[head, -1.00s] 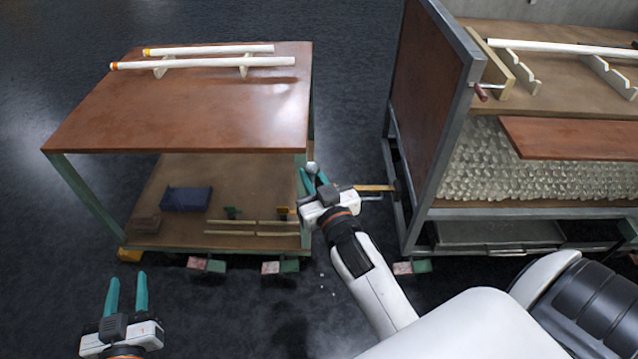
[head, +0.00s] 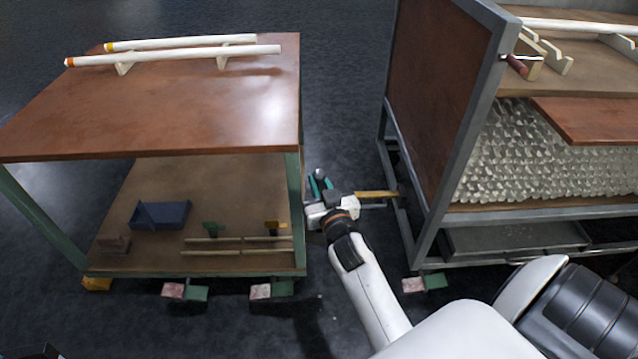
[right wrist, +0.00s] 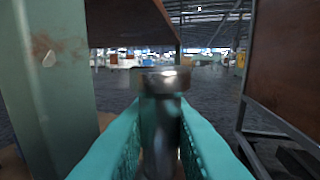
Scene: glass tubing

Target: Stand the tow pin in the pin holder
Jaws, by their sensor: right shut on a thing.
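My right gripper (head: 319,182) is in the gap between the two carts, beside the right front post of the left cart. In the right wrist view its teal fingers (right wrist: 155,140) are shut on the tow pin (right wrist: 160,105), a grey metal cylinder with a wider shiny head. The pin looks upright there, with its lower part between the fingers. In the head view the pin is too small to make out clearly. I cannot identify the pin holder for sure.
The left cart's brown top (head: 200,110) carries white tubes (head: 180,55) on supports. A blue tray (head: 160,215) sits on its lower shelf. The right cart's grey frame (head: 460,150) stands close by. A yellowish bar (head: 376,194) spans part of the gap.

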